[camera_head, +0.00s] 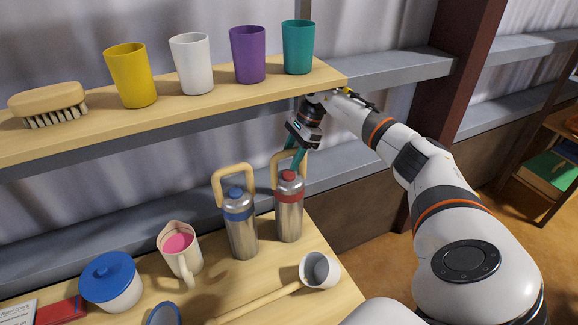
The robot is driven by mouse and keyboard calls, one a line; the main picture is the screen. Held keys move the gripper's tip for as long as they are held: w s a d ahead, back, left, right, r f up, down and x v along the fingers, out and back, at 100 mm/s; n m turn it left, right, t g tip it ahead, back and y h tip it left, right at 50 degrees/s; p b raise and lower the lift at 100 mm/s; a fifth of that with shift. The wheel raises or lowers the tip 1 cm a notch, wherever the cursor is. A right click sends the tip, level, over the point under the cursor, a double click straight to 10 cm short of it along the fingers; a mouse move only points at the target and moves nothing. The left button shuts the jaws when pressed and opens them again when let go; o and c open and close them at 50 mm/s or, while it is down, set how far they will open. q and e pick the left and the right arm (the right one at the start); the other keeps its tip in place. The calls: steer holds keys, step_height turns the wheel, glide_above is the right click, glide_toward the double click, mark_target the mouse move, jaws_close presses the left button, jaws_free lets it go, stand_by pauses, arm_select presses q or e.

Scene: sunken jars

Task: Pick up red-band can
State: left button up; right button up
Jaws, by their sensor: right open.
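The red-band can (289,218) is a silver metal can with a red band, a red cap and a tan loop handle. It stands upright at the back right of the lower wooden table. My right gripper (294,157) reaches in from the right and points down at the top of this can, with its teal fingers open beside the loop handle. I cannot tell whether the fingers touch the handle. My left gripper is not in view.
A similar blue-band can (240,232) stands close on the left. A pitcher (180,252), a blue-lidded pot (112,286) and a long-handled ladle (319,270) are nearer. The upper shelf (205,103) overhangs behind, holding a brush (48,101) and several coloured cups.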

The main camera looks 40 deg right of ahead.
steer(key=shift+w+a+f+p, duration=0.15)
steer(key=shift+a+f+p, duration=0.1)
steer(key=shift+a, duration=0.2)
steer(key=shift+w+a+f+p, duration=0.1)
steer(key=shift+a+f+p, duration=0.1)
steer(key=shift+a, duration=0.25)
steer(key=shift+f, duration=0.1)
steer(key=shift+d, duration=0.1)
steer(key=shift+c, duration=0.8)
jaws_close()
steer(key=shift+w+r, duration=0.15)
steer(key=shift+r, duration=0.1)
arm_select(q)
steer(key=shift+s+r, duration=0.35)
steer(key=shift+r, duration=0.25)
arm_select(e)
steer(key=shift+f, duration=0.1)
